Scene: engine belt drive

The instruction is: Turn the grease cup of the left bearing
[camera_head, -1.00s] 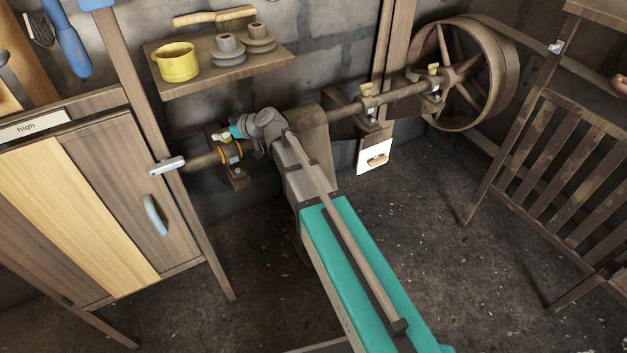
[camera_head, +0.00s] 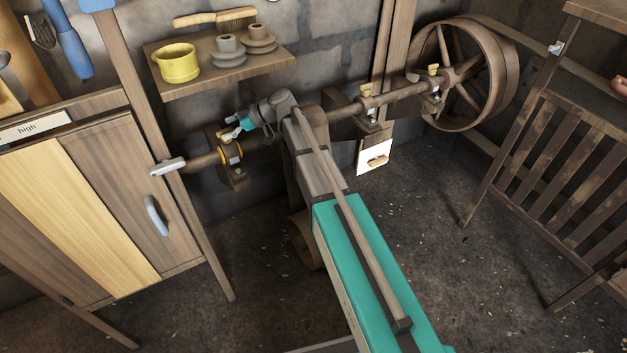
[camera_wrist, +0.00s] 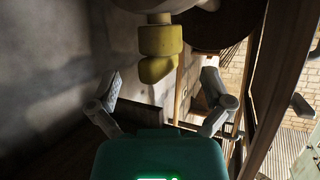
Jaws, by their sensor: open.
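The left bearing (camera_head: 229,153) sits on the shaft to the right of the cabinet. Its yellow grease cup (camera_wrist: 160,40) shows large at the top middle of the wrist view, with a second yellow part below it. In the head view the cup is hard to make out among the fingers. My gripper (camera_head: 231,131) is close to this bearing, tilted toward it. In the wrist view my gripper (camera_wrist: 161,84) has its fingers spread wide, with nothing held between them. The cup lies beyond the fingertips, roughly in line with the gap; contact is not visible.
Two more yellow cups (camera_head: 366,89) and (camera_head: 433,69) top bearings further right, near the big wheel (camera_head: 464,75). A shelf (camera_head: 190,87) with a yellow pot and stepped pulleys hangs above the left bearing.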

